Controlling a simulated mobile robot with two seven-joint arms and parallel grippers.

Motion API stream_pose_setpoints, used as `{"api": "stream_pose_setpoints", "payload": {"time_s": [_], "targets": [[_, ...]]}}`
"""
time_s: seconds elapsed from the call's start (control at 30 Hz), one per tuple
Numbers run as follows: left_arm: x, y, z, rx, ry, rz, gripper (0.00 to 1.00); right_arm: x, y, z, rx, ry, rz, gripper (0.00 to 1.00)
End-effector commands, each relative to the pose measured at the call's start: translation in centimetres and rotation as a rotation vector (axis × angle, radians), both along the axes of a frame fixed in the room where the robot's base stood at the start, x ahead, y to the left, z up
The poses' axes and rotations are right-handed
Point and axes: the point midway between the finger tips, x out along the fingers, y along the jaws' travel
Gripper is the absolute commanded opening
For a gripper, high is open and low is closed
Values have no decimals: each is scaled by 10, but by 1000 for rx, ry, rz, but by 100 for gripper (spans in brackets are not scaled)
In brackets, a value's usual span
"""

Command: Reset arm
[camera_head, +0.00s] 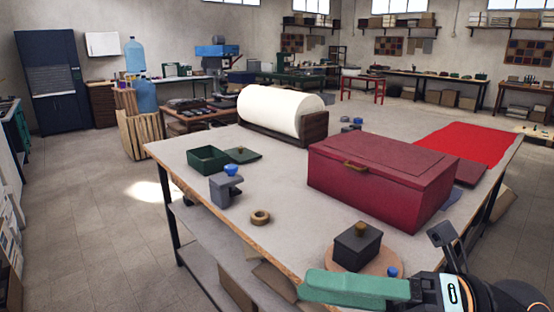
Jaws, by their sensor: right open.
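My right gripper (446,258) is at the bottom right, by the near edge of the worktable (290,215). It is black, partly cut off by the frame, and open. A long green piece (355,288) lies in front of the table edge and meets the gripper's left side in the picture; I cannot tell whether they touch. A dark box with a brass knob (355,245) sits on a round pinkish board just beyond. My left gripper is not in view.
On the table are a large red chest (382,178), a white roll (281,110) in a wooden holder, a green tray (208,160), a grey clamp-like block (225,188), a tan ring (260,217) and red cloth (466,143). Open floor (85,215) lies left.

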Motion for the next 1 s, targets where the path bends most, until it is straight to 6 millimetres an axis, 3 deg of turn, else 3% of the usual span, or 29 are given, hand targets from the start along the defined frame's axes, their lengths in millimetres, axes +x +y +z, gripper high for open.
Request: {"api": "stream_pose_setpoints", "payload": {"time_s": [0.1,0.2,0.27,0.37,0.5,0.67,0.8,0.9,1.0], "targets": [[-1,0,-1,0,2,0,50,17,-13,30,316,142,-85,59],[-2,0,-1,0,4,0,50,42,-37,42,554,282,-197,59],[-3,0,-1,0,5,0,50,59,-56,40,683,375,-280,59],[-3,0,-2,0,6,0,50,88,-91,19,873,552,-440,59],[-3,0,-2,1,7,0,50,117,-139,-43,1074,829,-707,59],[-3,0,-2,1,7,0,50,116,-177,-150,1196,1193,-1050,59],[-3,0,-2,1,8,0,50,79,-189,-246,1193,1523,-1345,59],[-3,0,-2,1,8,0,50,45,-187,-294,1144,1709,-1501,59],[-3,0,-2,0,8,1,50,12,-182,-327,1082,1860,-1618,59]]}}
